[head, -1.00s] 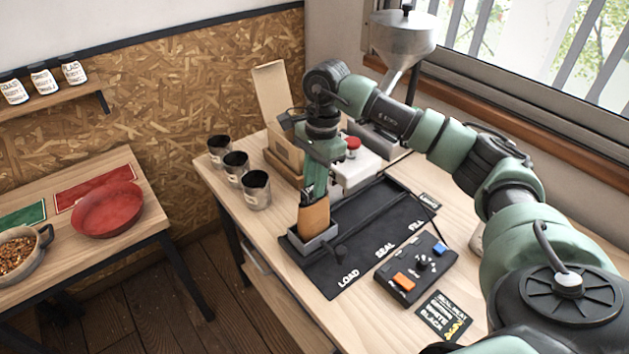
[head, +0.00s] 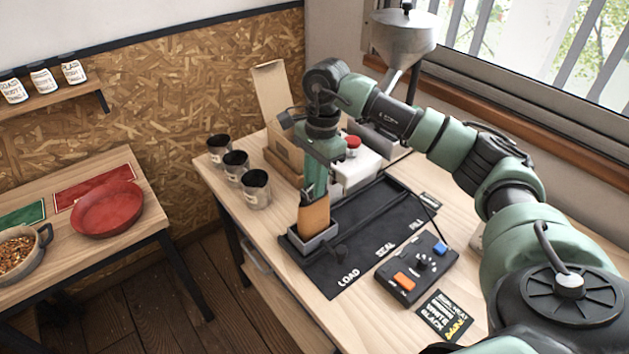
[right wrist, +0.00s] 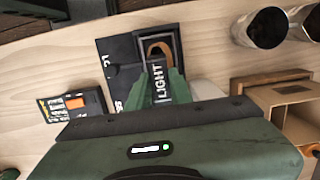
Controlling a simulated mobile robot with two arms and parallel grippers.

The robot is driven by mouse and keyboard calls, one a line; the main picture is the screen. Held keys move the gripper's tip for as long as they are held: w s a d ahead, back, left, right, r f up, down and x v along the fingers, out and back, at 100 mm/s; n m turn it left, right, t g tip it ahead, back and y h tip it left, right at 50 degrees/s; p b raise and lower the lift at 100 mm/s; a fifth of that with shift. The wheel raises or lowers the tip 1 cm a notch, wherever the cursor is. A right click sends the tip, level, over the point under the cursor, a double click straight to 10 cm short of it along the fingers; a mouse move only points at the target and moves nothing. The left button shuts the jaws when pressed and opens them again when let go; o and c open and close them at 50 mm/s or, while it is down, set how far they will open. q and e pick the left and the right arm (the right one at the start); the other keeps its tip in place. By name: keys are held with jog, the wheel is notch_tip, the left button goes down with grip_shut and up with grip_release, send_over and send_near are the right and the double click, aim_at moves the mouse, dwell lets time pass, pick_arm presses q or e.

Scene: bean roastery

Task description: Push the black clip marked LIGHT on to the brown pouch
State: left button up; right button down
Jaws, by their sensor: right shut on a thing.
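The brown pouch (head: 314,217) stands upright in a grey holder (head: 321,238) at the left end of the black mat. In the right wrist view its brown rim (right wrist: 158,46) shows inside the grey frame. My right gripper (head: 313,192) points down just above the pouch. In the right wrist view my right gripper (right wrist: 162,88) is shut on the black clip (right wrist: 158,80), whose white LIGHT lettering shows between the green fingers. The clip is beside or over the pouch's mouth; I cannot tell whether they touch. The clip is hidden in the head view. My left gripper is out of view.
The black mat (head: 352,268) reads LOAD, SEAL and FILL. A control box (head: 417,272) with orange and blue buttons sits at its right. Several dark cups (head: 256,189) stand at the left, and an open cardboard box (head: 285,150) is behind the gripper.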

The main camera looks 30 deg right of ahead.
jog(key=shift+f+b, duration=0.95)
jog(key=shift+b, duration=0.05)
dwell(1.2)
jog(key=c, duration=0.7)
grip_release()
jog(key=shift+r, duration=0.1)
jog(key=shift+r+p, duration=2.15)
jog(key=shift+r, duration=1.3)
jog(key=shift+f, duration=0.15)
